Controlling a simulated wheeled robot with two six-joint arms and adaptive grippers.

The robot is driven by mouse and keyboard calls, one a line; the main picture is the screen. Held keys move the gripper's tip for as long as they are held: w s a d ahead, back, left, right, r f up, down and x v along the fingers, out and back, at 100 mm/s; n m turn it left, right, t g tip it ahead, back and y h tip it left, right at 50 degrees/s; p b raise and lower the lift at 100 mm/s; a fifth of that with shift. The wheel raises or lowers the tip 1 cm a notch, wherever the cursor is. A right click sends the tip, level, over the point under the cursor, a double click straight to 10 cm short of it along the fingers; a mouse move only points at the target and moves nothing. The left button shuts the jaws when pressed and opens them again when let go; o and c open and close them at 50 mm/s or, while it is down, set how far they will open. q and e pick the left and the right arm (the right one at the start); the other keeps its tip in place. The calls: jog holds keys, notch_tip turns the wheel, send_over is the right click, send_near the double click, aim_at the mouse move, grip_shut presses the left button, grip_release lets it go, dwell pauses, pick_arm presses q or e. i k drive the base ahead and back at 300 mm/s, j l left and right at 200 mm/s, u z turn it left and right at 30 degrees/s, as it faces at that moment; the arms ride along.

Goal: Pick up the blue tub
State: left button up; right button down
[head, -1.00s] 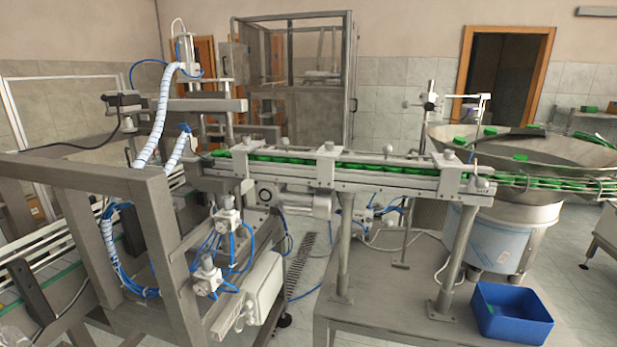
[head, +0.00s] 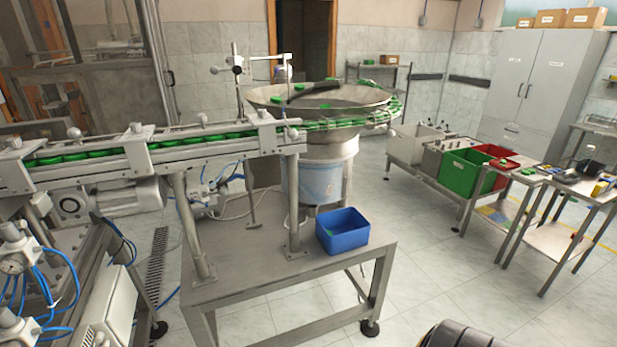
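The blue tub (head: 343,241) is an open rectangular bin. It stands upright on the right part of the grey metal table (head: 270,285), in front of the feeder bowl's base. A small bit of green shows inside it at the left; most of its floor is hidden. Neither of my grippers is in view. A dark rounded part shows at the bottom edge, right of the middle, but no fingers are visible.
The green-cap conveyor (head: 150,155) runs above the table on metal posts (head: 190,230), left of the tub. The feeder bowl (head: 325,110) rises behind it. Trolleys with a green bin (head: 460,172) and a red bin (head: 492,155) stand at right. Floor right of the table is clear.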

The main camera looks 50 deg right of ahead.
aim_at(350, 230)
jog(key=z, duration=1.75)
